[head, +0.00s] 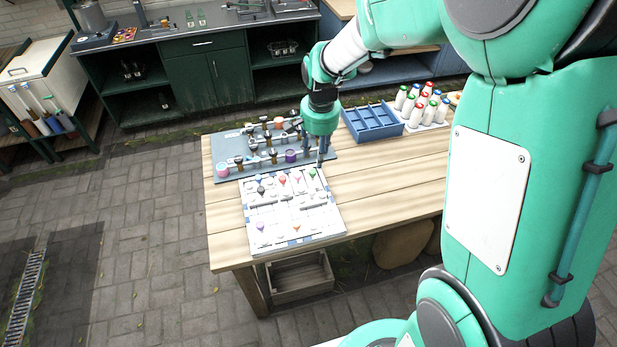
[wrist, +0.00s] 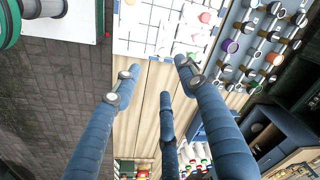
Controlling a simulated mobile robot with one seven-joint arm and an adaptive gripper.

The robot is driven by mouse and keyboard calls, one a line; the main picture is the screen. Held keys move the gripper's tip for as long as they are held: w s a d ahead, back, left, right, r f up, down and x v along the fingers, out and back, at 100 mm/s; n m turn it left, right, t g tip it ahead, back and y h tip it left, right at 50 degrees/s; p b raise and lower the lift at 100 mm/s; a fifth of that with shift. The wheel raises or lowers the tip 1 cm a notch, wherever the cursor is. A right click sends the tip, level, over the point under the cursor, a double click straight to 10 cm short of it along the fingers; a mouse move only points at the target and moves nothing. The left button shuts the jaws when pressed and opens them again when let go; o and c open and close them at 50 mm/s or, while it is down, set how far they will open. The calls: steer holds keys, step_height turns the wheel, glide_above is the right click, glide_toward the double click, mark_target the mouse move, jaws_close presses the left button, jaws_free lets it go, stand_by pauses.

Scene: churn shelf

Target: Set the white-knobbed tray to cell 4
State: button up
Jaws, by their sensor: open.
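A white gridded board (head: 262,222) lies on the wooden table and bears several coloured cone-shaped pieces. It also shows at the top of the wrist view (wrist: 152,42). I cannot make out which piece is the white-knobbed tray, nor any cell numbers. My gripper (head: 322,160) points down near the right edge of the grey-blue board, just beyond the white board. In the wrist view its three blue fingers (wrist: 158,82) are spread with nothing between them. Wooden tabletop shows behind the fingers.
A grey-blue board (head: 226,146) with knobs, bars and coloured cups lies behind the white board. To the right stand a blue divided tray (head: 372,124) and several white bottles (head: 416,112) with red and green caps. The tabletop (head: 385,180) right of the white board is clear.

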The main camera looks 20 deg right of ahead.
steer(key=m+g+p, duration=0.1)
steer(key=m+p, duration=0.1)
glide_above(312, 190)
step_height(312, 190, down, 10)
steer(key=shift+s, duration=0.1)
step_height(312, 190, down, 14)
steer(key=shift+r+b, duration=0.15)
steer(key=shift+b, duration=0.35)
stand_by(0.5)
jaws_close()
